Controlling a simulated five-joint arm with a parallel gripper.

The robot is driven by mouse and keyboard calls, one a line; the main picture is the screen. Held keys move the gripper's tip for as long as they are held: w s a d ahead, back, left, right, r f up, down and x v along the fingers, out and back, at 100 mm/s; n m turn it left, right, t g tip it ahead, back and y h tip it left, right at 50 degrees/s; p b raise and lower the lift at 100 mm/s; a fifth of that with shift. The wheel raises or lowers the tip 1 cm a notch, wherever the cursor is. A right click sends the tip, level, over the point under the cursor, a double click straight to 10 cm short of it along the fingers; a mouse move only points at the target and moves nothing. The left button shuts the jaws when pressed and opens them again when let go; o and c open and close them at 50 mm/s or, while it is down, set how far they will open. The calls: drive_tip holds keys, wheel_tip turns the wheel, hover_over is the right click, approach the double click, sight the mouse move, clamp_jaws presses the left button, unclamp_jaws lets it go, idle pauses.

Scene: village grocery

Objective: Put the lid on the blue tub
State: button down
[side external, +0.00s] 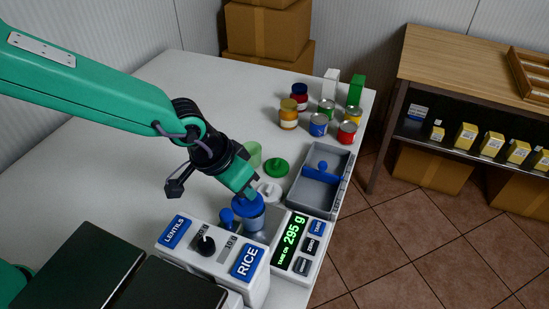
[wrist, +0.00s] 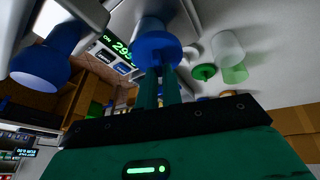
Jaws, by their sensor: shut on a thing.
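My gripper (side external: 242,185) is shut on the knob of a blue lid (side external: 248,204); the wrist view also shows my gripper (wrist: 160,92) with the round lid (wrist: 157,49) at its fingertips. The blue tub (side external: 254,222) stands upright on the scale, directly beneath the lid and partly hidden by it and the dispenser. The lid is over the tub's mouth; I cannot tell whether it is fully seated. In the wrist view the tub is mostly hidden behind the lid.
The dispenser (side external: 213,250) stands close in front, with the scale display (side external: 291,243) reading 295 g at right. A white lid (side external: 270,191), green lid (side external: 277,168) and green tub (side external: 252,153) stand behind. A grey tray (side external: 305,196) is at right, cans beyond.

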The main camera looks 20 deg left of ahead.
drive_tip(key=shift+s+d+r, duration=0.2)
drive_tip(key=shift+d, duration=0.3)
idle(0.5)
drive_tip(key=shift+d+f, duration=0.1)
drive_tip(key=shift+f, duration=0.1)
idle(0.7)
drive_tip(key=c, duration=1.1)
unclamp_jaws()
drive_tip(key=shift+r, duration=0.1)
drive_tip(key=shift+r, duration=2.65)
